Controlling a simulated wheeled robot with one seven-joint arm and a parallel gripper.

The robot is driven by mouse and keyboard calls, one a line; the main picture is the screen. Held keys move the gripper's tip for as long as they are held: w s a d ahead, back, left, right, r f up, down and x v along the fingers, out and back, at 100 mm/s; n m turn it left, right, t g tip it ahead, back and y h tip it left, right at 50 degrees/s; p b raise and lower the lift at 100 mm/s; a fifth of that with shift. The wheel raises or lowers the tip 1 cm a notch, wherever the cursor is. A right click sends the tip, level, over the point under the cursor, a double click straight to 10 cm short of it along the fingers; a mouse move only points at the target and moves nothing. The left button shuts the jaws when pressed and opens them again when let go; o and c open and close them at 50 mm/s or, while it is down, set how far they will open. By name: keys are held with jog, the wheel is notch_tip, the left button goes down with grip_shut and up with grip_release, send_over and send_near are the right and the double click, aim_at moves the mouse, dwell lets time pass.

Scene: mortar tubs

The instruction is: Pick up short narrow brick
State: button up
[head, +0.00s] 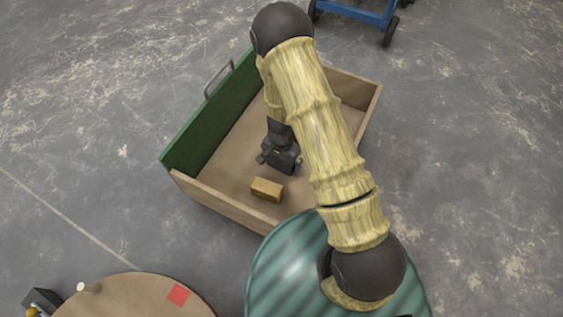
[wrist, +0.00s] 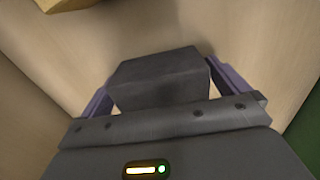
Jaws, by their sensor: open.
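A dark grey brick (wrist: 160,85) lies on the drawer floor, between the two purple fingers of my gripper (wrist: 161,74) in the wrist view. The fingers stand on either side of it and are open; I cannot tell whether either one touches it. In the head view my gripper (head: 279,160) is low inside the wooden drawer (head: 222,203), and the dark brick is hard to separate from it. A tan-yellow brick (head: 267,189) lies just in front of my gripper; its edge shows at the top left of the wrist view (wrist: 64,4). Which brick is the short narrow one is unclear.
The drawer has wooden walls and a green front panel (head: 212,116) with a metal handle (head: 218,78). A green striped round surface (head: 283,264) stands close in front. A round wooden table (head: 130,298) with a red square is at the lower left. A blue cart (head: 355,12) is behind.

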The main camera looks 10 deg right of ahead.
dwell(0.3)
jog(key=c, duration=1.1)
jog(key=shift+c, duration=0.2)
jog(key=shift+r, duration=0.15)
notch_tip(320, 180, up, 10)
jog(key=p, duration=0.7)
